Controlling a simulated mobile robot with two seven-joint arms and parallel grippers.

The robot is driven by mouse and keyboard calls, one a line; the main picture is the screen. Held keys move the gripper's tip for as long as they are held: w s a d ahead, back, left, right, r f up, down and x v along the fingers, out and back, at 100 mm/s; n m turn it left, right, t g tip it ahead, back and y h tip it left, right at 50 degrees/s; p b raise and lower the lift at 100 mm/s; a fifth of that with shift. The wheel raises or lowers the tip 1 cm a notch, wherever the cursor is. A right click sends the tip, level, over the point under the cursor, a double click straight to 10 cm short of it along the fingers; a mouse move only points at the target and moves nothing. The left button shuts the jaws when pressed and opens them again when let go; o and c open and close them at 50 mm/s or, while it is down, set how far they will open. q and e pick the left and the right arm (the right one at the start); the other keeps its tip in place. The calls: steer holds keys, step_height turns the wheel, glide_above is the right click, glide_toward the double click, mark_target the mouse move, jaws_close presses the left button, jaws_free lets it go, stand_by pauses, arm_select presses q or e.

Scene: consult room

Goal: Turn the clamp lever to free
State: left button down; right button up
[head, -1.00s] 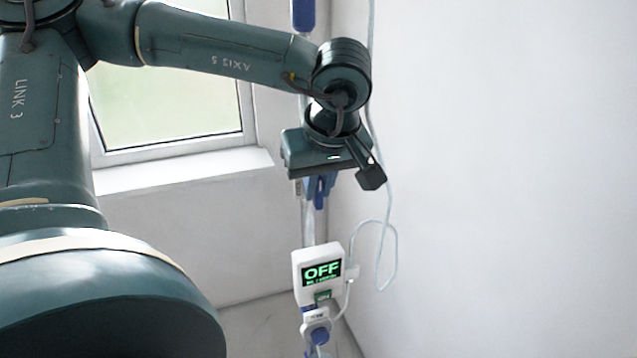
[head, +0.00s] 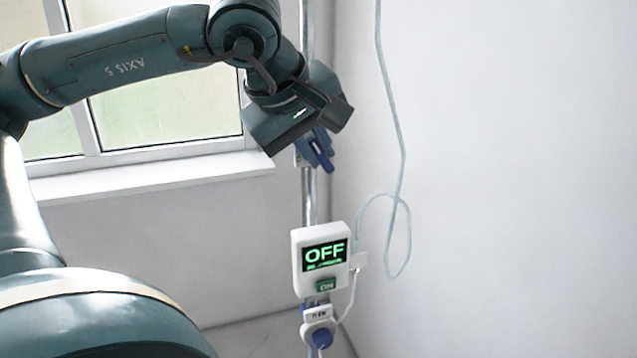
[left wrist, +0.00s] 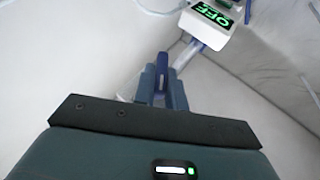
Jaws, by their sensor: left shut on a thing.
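The blue clamp lever (head: 325,164) is on the metal pole, and only part of it shows past my fingers. My left gripper (head: 312,152) is tilted beside the pole, well above the white box, and shut on the lever. In the left wrist view, the lever (left wrist: 162,68) stands between the two blue-grey fingers (left wrist: 162,90). The clamp body is mostly hidden by my gripper. My right gripper is in neither view.
A white box (head: 297,262) with a green "OFF" screen hangs on the pole (head: 309,205). A blue knob (head: 321,338) is below it. A pale cord (head: 402,150) hangs along the right wall. A window sill (head: 150,184) lies behind my arm.

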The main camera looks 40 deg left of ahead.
arm_select(q)
steer(key=shift+f+t+b, duration=0.6)
steer(key=shift+b, duration=0.3)
steer(key=shift+s+t+h+b, duration=0.1)
steer(key=shift+t+h+b, duration=0.3)
steer(key=shift+b, duration=0.5)
steer(key=n+t+b, duration=0.1)
steer(key=t+b, duration=0.2)
steer(key=b, duration=0.3)
steer(key=n+t+h+b, duration=0.1)
steer(key=t+b, duration=0.2)
steer(key=b, duration=0.3)
steer(key=n+t+h+b, duration=0.1)
steer(key=t+b, duration=0.2)
steer(key=b, duration=0.4)
steer(key=shift+s+a+f, duration=0.2)
steer(key=shift+s, duration=0.1)
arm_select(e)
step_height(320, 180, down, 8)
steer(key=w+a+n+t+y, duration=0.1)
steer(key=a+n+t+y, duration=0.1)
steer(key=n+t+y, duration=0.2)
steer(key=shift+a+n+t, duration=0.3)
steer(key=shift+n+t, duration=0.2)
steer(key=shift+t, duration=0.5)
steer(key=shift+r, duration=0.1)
arm_select(q)
steer(key=c, duration=1.4)
jaws_free()
steer(key=shift+c, duration=0.2)
